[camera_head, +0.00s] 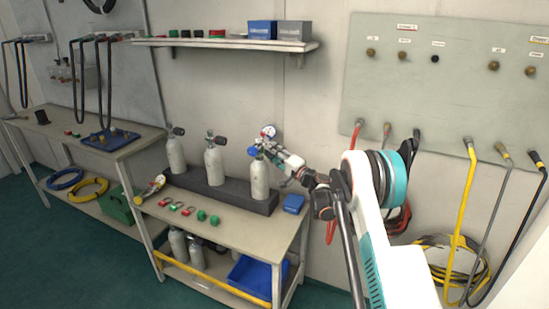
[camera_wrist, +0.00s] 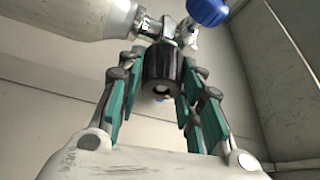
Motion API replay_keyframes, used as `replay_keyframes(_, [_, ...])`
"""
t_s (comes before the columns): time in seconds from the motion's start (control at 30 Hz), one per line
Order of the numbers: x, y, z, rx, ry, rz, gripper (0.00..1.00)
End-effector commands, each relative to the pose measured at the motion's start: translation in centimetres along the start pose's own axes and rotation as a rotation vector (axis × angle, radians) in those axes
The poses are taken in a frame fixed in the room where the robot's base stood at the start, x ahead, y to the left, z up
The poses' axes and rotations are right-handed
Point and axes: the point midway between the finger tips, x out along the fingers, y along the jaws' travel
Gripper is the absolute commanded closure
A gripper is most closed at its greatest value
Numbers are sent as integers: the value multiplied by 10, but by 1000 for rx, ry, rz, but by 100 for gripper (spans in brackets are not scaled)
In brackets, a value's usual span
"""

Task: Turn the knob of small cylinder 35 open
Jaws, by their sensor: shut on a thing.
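In the head view, three pale small cylinders stand upright in a dark rack on the bench. The rightmost cylinder (camera_head: 259,180) has a gauge (camera_head: 268,132) and a blue part at its top, and my gripper (camera_head: 272,153) is at its valve from the right. I cannot read any number on it. In the wrist view, my gripper (camera_wrist: 160,90) is shut on the black knob (camera_wrist: 161,68), with teal fingers on both sides. The cylinder body (camera_wrist: 75,17) shows at upper left, joined to a metal valve (camera_wrist: 165,28). A blue round part (camera_wrist: 207,11) is beyond.
The middle cylinder (camera_head: 213,165) and left cylinder (camera_head: 176,155) stand close by in the rack (camera_head: 215,190). A shelf (camera_head: 225,43) runs above, and a hose panel (camera_head: 450,90) is on the right wall.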

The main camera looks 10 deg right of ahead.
Motion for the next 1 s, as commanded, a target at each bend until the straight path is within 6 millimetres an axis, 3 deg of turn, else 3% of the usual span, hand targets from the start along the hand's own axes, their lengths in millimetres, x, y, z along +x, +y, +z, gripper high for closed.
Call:
replay_keyframes(0.6, [0, 1, 0, -526, -25, -242, 90])
replay_keyframes(1.0, [0, 0, 0, -770, -36, -354, 90])
